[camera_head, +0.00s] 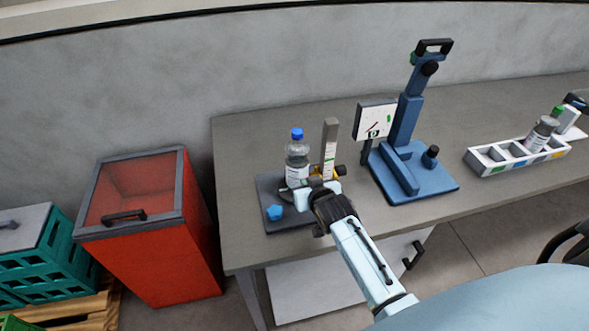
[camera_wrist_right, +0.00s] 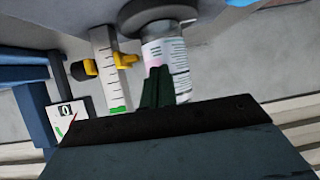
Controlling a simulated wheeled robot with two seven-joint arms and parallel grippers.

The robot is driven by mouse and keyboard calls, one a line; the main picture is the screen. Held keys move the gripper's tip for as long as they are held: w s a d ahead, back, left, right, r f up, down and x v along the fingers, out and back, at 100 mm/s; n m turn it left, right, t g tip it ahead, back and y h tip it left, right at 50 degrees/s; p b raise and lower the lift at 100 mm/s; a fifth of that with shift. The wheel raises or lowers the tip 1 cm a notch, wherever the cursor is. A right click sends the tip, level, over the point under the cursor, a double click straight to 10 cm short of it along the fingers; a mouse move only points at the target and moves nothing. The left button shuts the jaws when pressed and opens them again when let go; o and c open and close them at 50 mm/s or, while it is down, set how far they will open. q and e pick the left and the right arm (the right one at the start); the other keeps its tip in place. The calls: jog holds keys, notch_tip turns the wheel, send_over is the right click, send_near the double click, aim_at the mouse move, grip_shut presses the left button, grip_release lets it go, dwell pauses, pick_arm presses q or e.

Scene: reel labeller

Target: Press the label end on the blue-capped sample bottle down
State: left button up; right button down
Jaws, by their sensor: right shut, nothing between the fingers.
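The blue-capped sample bottle (camera_head: 297,161) stands upright on a dark base plate (camera_head: 270,193) at the left of the table. It is clear, with a white printed label around its lower part. The label (camera_wrist_right: 178,55) also shows in the right wrist view, with a pinkish patch near its left edge. My right gripper (camera_head: 308,188) is at the bottle's lower front. In the wrist view its dark fingers (camera_wrist_right: 158,82) are shut and empty, their tips overlapping the label's lower edge. I cannot tell whether they touch it. My left gripper is out of view.
A ruler post (camera_head: 329,148) with a yellow clamp (camera_wrist_right: 126,59) stands close beside the bottle. A blue press-like stand (camera_head: 405,150) is to the right, with a white sorter tray (camera_head: 490,168) beyond. A red bin (camera_head: 160,260) stands left of the table.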

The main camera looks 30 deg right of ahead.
jog(key=shift+d+p, duration=0.35)
jog(key=shift+d, duration=0.3)
dwell(0.7)
jog(key=shift+s, duration=0.1)
jog(key=shift+s+a+p, duration=0.2)
jog(key=shift+s+p, duration=0.35)
jog(key=shift+s, duration=0.35)
jog(key=shift+s+a+p, duration=0.15)
jog(key=shift+s+p, duration=0.4)
jog(key=shift+s, duration=0.35)
jog(key=shift+s+a+p, duration=0.2)
jog(key=shift+s+p, duration=0.35)
jog(key=shift+s, duration=0.6)
